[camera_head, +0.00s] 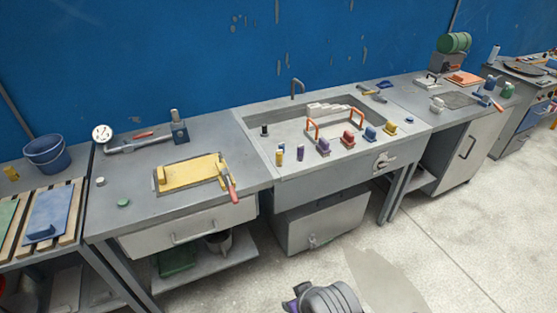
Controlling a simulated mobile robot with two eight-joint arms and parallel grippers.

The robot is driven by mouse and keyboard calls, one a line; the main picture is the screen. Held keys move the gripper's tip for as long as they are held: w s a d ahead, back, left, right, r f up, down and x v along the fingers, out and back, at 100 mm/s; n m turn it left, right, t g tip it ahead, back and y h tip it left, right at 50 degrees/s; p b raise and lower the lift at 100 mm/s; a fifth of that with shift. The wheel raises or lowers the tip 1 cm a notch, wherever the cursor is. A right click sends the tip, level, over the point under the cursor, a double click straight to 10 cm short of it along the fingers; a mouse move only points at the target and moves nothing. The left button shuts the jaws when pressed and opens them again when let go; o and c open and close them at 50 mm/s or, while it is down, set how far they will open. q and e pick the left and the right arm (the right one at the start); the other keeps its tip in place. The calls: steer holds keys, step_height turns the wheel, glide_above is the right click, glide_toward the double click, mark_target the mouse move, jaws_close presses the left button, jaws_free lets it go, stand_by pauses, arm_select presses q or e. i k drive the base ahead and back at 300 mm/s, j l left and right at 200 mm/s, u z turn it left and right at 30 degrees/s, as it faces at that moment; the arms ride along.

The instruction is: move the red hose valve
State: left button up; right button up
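The red hose valve appears to be the small red piece (348,137) on the front rim of the sink unit (285,172). It stands in a row of similar coloured pieces, between a purple one (323,146) on its left and a blue one (370,134) on its right. Its finer shape is too small to tell. No fingertips of either gripper show in the head view, and nothing touches the red piece.
An orange-yellow piece (390,128) ends the row on the right. Orange handles (313,128) rise behind it at the basin. A left bench holds a yellow panel (190,172); a right bench holds a green cylinder (454,43). The floor (450,240) in front is mostly open.

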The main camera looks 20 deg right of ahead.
mark_target(149, 133)
steer(key=i+j, duration=0.2)
steer(key=i, duration=0.2)
steer(key=i+j, duration=0.25)
steer(key=i, duration=0.15)
steer(key=i+j, duration=0.2)
steer(key=i, duration=0.2)
